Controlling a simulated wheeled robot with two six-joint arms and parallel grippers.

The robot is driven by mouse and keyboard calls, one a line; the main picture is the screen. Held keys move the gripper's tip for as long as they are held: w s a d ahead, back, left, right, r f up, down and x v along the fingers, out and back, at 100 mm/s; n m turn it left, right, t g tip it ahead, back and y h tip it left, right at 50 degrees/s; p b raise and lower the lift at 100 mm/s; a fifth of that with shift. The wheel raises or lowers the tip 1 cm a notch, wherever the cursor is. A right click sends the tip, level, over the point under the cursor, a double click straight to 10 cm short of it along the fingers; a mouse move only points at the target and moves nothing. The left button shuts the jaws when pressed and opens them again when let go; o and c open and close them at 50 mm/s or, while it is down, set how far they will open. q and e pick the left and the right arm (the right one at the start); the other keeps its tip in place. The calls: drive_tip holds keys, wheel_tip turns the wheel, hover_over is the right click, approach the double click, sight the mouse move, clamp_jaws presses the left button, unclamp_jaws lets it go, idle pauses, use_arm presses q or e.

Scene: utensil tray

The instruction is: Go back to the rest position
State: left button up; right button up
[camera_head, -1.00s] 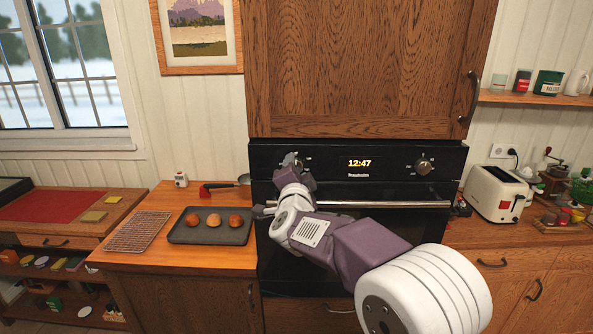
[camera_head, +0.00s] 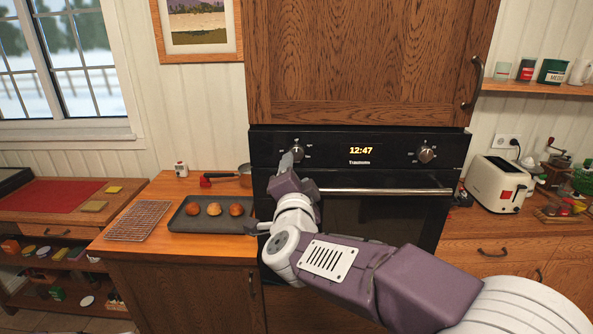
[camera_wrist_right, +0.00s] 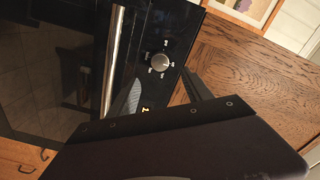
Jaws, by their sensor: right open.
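My right gripper (camera_head: 271,192) is open and empty in front of the left side of the black oven (camera_head: 390,222). One finger points up near the oven's left knob (camera_head: 297,150); the other points left toward the baking tray. I cannot tell whether either finger touches anything. The oven door is shut, with its handle (camera_head: 400,191) running across behind my right arm. In the right wrist view a dark finger (camera_wrist_right: 196,86) shows close to a round knob (camera_wrist_right: 160,62), with the shiny handle bar (camera_wrist_right: 115,60) beside it. My left gripper is out of view.
A dark baking tray (camera_head: 185,221) with three buns (camera_head: 214,209) lies on the left counter, between a wire rack (camera_head: 138,220) and the oven. A pan (camera_head: 243,175) lies behind it. A white toaster (camera_head: 496,184) stands on the right counter. A cabinet (camera_head: 370,65) is above the oven.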

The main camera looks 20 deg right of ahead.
drive_tip(key=shift+d, duration=0.1)
drive_tip(key=d+f+g+h, duration=0.1)
drive_tip(key=d+f, duration=0.3)
drive_tip(key=d, duration=0.2)
wheel_tip(320, 180, down, 16)
drive_tip(key=s+a+n+g+y, duration=0.2)
drive_tip(key=n+g+y, duration=0.25)
drive_tip(key=n, duration=0.25)
drive_tip(key=s+a+f+n+g+y, duration=0.1)
drive_tip(key=s+f+n+g, duration=0.3)
drive_tip(key=s+f, duration=0.3)
drive_tip(key=s+f+n+g, duration=0.3)
drive_tip(key=s+f+g, duration=0.3)
drive_tip(key=s, duration=0.8)
wheel_tip(320, 180, down, 2)
drive_tip(key=shift+s+a+f+n+g+y, duration=0.15)
drive_tip(key=shift+s+a+n+g+y, duration=0.15)
drive_tip(key=shift+a+n+g+y, duration=0.1)
